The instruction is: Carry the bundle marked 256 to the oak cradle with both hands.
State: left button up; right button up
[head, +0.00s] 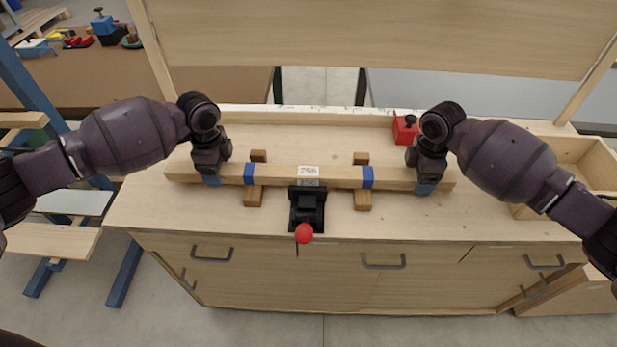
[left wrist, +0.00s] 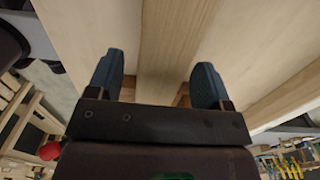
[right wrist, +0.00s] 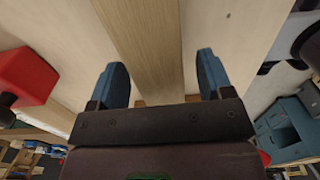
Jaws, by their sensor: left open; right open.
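A black clamp with a red knob (head: 305,233) stands at the bundle's front middle. A red block (head: 401,132) is behind the bundle near my right gripper. An open wooden box (head: 590,160) is at the right, and a blue-framed rack (head: 125,275) at the left.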

jog(key=shift+r, duration=0.1)
pick_arm(q)
notch_tip(320, 180, up, 12)
jog(key=shift+f, duration=0.2)
pick_arm(e)
notch_tip(320, 180, up, 12)
dwell(0.6)
